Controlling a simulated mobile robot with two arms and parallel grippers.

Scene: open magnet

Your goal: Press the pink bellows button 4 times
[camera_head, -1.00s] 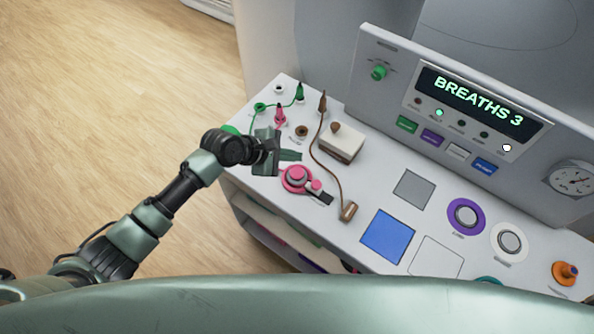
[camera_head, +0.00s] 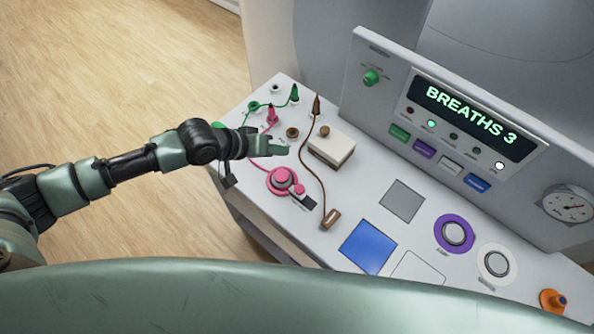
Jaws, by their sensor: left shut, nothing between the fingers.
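The pink bellows button (camera_head: 282,178) sits in a pink ring on the white console top, with a smaller pink knob (camera_head: 299,188) beside it on a dark slot. My left gripper (camera_head: 284,150) is shut and empty. In the picture its tip lies just above the pink button and looks apart from it; the exact height is hard to tell. The display (camera_head: 472,115) on the upright panel reads "BREATHS 3". My right gripper is not in view.
A cream block (camera_head: 331,147) with a brown knob stands right of my gripper. A brown cable (camera_head: 311,160) runs beside it to a brown plug (camera_head: 330,219). Green and pink plugs stand behind. Blue and grey pads and a purple-ringed button (camera_head: 454,233) lie to the right.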

